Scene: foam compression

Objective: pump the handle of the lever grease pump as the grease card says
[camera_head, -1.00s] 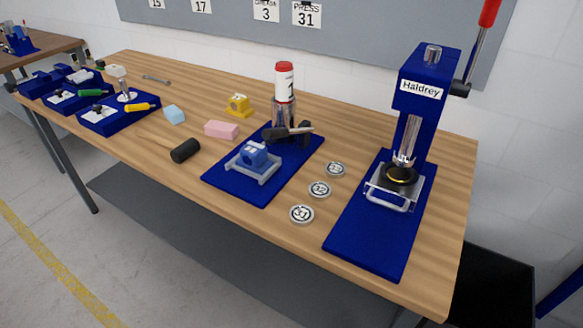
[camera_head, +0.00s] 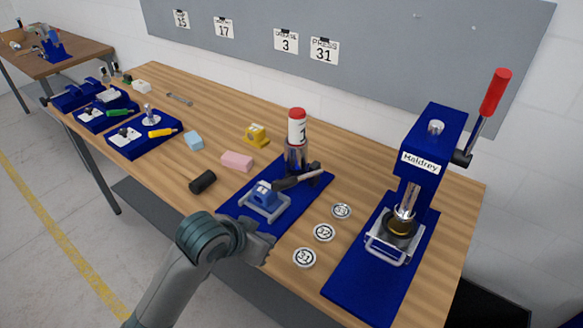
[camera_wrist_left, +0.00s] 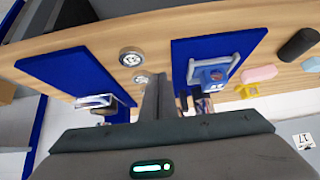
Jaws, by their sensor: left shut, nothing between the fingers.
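The lever grease pump (camera_head: 296,152) stands upright at the back of a blue base plate, with a white cartridge marked 1 and a red cap. Its dark handle (camera_head: 297,178) slopes across the front of the pump. A blue block (camera_head: 263,192) sits in a grey cradle before it; the block also shows in the left wrist view (camera_wrist_left: 213,77). The grease card (camera_head: 286,40) on the wall board reads 3; its small heading is hard to read. My left gripper (camera_head: 265,247) is shut and empty at the plate's front edge, apart from the handle. My right gripper is out of view.
A blue press (camera_head: 411,190) marked Haldrey, with a red-tipped lever (camera_head: 495,92), stands at right. Several numbered discs (camera_head: 323,232) lie between press and pump. A black cylinder (camera_head: 203,181), pink block (camera_head: 237,161) and yellow piece (camera_head: 256,135) lie left of the pump.

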